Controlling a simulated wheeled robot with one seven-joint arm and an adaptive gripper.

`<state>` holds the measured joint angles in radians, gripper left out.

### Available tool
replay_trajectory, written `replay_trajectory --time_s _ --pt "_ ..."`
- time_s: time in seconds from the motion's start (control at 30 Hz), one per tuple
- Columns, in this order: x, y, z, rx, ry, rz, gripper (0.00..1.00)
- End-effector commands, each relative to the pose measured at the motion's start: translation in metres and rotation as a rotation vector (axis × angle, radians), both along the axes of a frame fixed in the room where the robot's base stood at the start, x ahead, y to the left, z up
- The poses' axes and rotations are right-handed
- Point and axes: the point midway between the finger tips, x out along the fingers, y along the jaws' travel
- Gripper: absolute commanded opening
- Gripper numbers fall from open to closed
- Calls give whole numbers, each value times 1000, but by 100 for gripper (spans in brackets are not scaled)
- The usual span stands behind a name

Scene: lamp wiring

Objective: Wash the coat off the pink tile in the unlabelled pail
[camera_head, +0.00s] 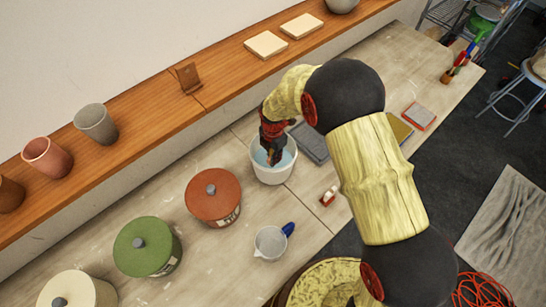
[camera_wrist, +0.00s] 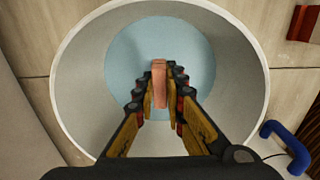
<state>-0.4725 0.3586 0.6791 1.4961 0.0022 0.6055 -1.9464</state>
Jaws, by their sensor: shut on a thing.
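The white pail (camera_head: 272,176) stands on the table in the head view, with pale blue water in it and no label visible. It fills most of the wrist view (camera_wrist: 75,75), the water (camera_wrist: 195,55) a round pale blue area at its bottom. My gripper (camera_head: 272,152) points down into the pail. In the wrist view my gripper (camera_wrist: 160,95) is shut on the pink tile (camera_wrist: 159,72), which is seen nearly edge-on between the fingertips. The tile is over or in the water; I cannot tell how deep. Any coat on its faces is hidden.
Lidded pails in red-brown (camera_head: 213,195), green (camera_head: 146,246) and cream (camera_head: 76,290) stand to the left. A clear jug (camera_head: 269,242) with a blue handle and a small red-and-white item (camera_head: 328,196) lie near the front. A grey tray (camera_head: 311,143) is right behind the pail. A wooden shelf (camera_head: 150,115) runs along the wall.

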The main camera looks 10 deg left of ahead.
Motion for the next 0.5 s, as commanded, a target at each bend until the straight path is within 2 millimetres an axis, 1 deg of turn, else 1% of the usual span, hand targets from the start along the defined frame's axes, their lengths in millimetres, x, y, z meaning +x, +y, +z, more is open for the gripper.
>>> replay_trajectory --time_s 0.1,0.5 --pt "1 0 12 1 -2 0 0" --pt "1 0 49 1 -2 0 0"
